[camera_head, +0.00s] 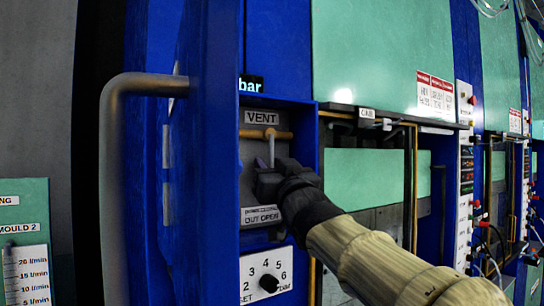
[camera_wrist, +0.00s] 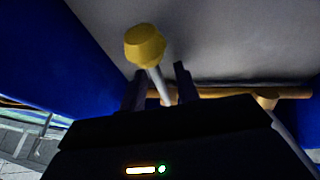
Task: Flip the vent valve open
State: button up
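The vent valve (camera_head: 270,133) is a brass-yellow fitting on a horizontal pipe under the VENT label, inside a blue-framed recess. Its pale lever (camera_head: 271,151) hangs down in the head view. My gripper (camera_head: 264,166) is at the lower part of the lever. In the wrist view its two dark fingers (camera_wrist: 160,88) stand apart, one on each side of the lever, with visible gaps. The lever's lower end is hidden by my gripper.
A blue door with a grey bar handle (camera_head: 112,180) stands left of the recess. A brass pipe (camera_wrist: 222,92) runs behind my fingers. Blue walls flank the recess closely.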

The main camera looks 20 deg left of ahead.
jog(key=shift+w+a+r, duration=0.1)
jog(key=shift+c, duration=0.2)
grip_shut()
